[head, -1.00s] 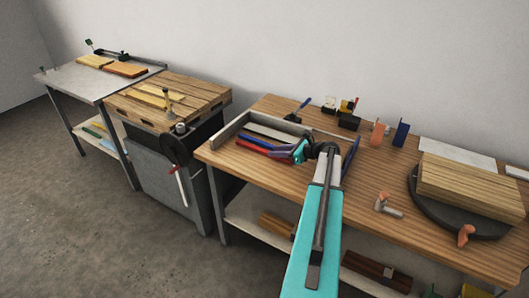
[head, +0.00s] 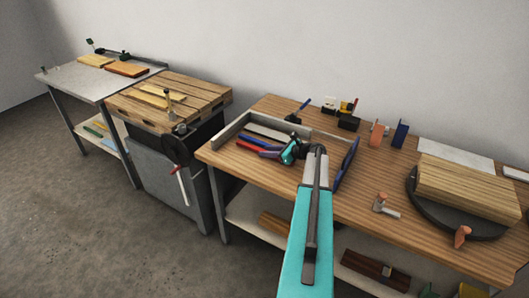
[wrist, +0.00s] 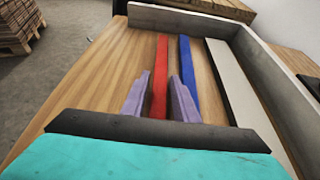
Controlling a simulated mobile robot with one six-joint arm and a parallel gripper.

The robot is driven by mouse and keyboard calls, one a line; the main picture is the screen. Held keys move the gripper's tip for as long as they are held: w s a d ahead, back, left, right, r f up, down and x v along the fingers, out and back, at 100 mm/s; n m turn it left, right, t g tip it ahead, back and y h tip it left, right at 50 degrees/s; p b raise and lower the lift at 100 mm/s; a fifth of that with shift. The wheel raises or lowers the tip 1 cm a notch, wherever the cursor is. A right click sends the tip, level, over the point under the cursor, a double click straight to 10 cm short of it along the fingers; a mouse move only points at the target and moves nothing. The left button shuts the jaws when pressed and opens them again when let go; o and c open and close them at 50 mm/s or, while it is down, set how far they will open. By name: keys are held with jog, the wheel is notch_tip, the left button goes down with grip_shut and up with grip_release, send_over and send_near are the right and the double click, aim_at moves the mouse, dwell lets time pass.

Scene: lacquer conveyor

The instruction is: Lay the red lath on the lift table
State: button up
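The red lath (wrist: 161,70) lies in the shallow grey-walled tray on the long wooden bench. It also shows in the head view (head: 248,142), partly hidden by my gripper. My gripper (wrist: 160,76) is open, its two purple fingers on either side of the red lath with a narrow gap at each side. In the head view, my gripper (head: 268,152) is low over the tray. A crank-fitted table with a slatted wooden top (head: 200,92), which looks like the lift table, stands left of the bench, with pale wood pieces on it.
A blue lath (wrist: 188,80) lies close to the right of the red one in the wrist view, then a whitish lath (wrist: 232,85) by the tray wall (wrist: 285,85). A round dark turntable with boards (head: 470,190) is at the bench's right.

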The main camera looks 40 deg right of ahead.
dwell(0.5)
grip_shut()
jog(key=shift+r, duration=0.15)
notch_tip(320, 180, up, 10)
jog(key=b, duration=0.2)
dwell(0.6)
dwell(0.5)
